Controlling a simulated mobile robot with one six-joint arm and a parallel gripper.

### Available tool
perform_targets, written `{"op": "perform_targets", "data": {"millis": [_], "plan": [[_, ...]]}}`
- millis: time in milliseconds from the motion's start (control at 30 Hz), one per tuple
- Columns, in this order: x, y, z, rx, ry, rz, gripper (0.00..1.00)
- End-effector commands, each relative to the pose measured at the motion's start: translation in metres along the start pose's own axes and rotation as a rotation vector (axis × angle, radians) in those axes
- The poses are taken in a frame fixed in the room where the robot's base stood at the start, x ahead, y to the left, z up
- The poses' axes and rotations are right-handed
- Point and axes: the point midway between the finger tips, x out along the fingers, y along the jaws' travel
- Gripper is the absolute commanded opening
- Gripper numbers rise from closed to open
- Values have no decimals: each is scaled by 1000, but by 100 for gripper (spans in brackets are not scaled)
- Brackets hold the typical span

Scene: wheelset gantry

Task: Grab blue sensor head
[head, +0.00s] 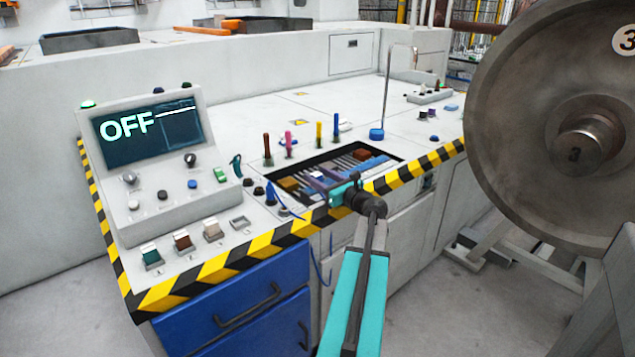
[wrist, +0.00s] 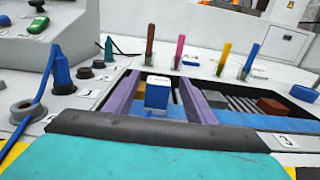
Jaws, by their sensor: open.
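My gripper (head: 322,181) reaches over the dark recessed tray (head: 397,158) in the console top. In the wrist view its two purple fingers (wrist: 159,80) are open. A blue block with a white top (wrist: 157,97), which looks like the blue sensor head, shows between the fingers with a gap on each side. I cannot tell whether it is level with the fingertips or below them. In the head view my gripper partly covers it. A blue cone-shaped piece with a blue cable (wrist: 62,72) stands left of the tray.
Several upright coloured handles (head: 267,148) stand behind the tray. A panel with an "OFF" screen (head: 150,128) stands at left. A large metal wheel (head: 520,120) is at right. The console top behind the handles is mostly clear.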

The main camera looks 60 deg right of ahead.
Motion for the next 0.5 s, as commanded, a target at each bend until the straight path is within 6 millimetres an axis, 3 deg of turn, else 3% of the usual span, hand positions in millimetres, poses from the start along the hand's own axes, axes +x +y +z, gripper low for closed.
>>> {"op": "perform_targets", "data": {"millis": [300,500], "plan": [[1,0,0,0,0,0,50],[18,0,1,-1,0,1,50]]}}
